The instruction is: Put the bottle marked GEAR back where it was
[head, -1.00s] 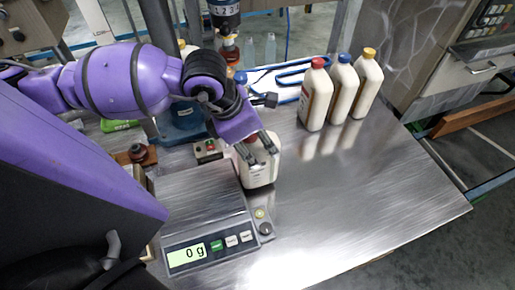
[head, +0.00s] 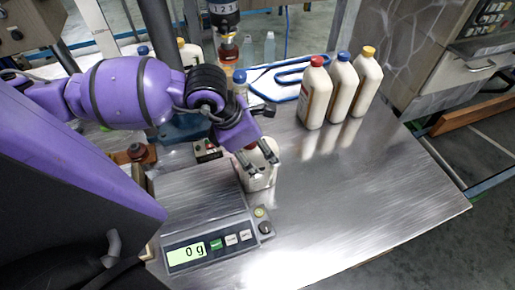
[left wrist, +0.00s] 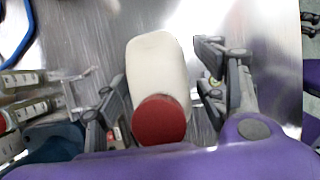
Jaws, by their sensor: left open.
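A white bottle with a dark red cap (left wrist: 160,75) stands on the metal table between the fingers of my left gripper (left wrist: 165,95). The fingers are spread, with a gap on each side of the bottle. In the head view my left gripper (head: 262,163) is over the same bottle (head: 261,181), just right of the scale; the gripper hides much of it. Its label is not visible, so I cannot tell whether it reads GEAR. Three similar bottles stand in a row farther back, with red (head: 314,97), blue (head: 341,92) and yellow (head: 366,87) caps. My right gripper is not in view.
A scale (head: 205,215) reading 0 g stands left of the bottle. A blue-handled item (head: 290,72) lies behind, near clear bottles (head: 269,48). A machine with a keypad (head: 490,15) is at the back right. The table's front right is clear.

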